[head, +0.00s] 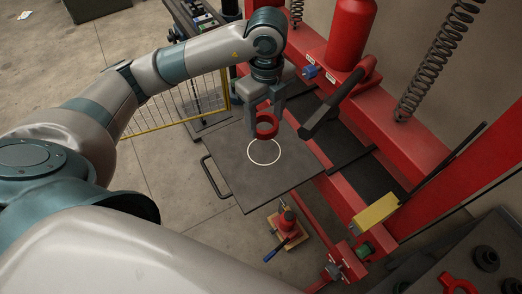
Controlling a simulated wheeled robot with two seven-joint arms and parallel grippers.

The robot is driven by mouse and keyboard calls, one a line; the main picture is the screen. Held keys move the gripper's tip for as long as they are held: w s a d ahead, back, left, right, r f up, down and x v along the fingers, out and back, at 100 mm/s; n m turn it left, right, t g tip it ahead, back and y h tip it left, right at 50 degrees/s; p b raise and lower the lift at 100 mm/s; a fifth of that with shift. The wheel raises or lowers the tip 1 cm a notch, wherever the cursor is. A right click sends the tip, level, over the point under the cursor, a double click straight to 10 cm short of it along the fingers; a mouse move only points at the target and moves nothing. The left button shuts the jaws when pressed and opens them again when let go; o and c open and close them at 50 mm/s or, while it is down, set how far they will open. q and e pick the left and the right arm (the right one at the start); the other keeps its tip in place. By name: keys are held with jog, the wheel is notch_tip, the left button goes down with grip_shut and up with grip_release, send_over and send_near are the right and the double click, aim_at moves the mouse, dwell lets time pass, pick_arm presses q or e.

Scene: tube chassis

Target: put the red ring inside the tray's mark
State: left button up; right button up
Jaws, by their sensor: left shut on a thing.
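The red ring (266,129) is between the fingers of my left gripper (265,113), which is shut on it. The gripper points down over the dark grey tray (226,158). The mark, a white circle outline (263,163), is on the tray's surface. The ring shows just above the far side of the circle in the picture and seems to be held above the tray; the exact height is hard to tell. My right gripper is not in view.
A red press frame (410,148) with springs and a red cylinder (351,28) stands to the right. A black lever (338,104) reaches close to my left gripper. A red jack (287,220) stands below the tray's near edge. A yellow-framed mesh (178,106) is behind.

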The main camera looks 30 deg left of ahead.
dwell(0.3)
pick_arm(q)
jog(key=p, duration=0.2)
send_over(265, 151)
notch_tip(265, 151, down, 6)
jog(key=shift+s+r, duration=0.1)
jog(key=shift+r, duration=0.05)
jog(key=shift+f, duration=0.3)
notch_tip(265, 151, down, 2)
jog(key=shift+f+p, duration=0.25)
jog(key=shift+p, duration=0.5)
jog(key=shift+f, duration=0.6)
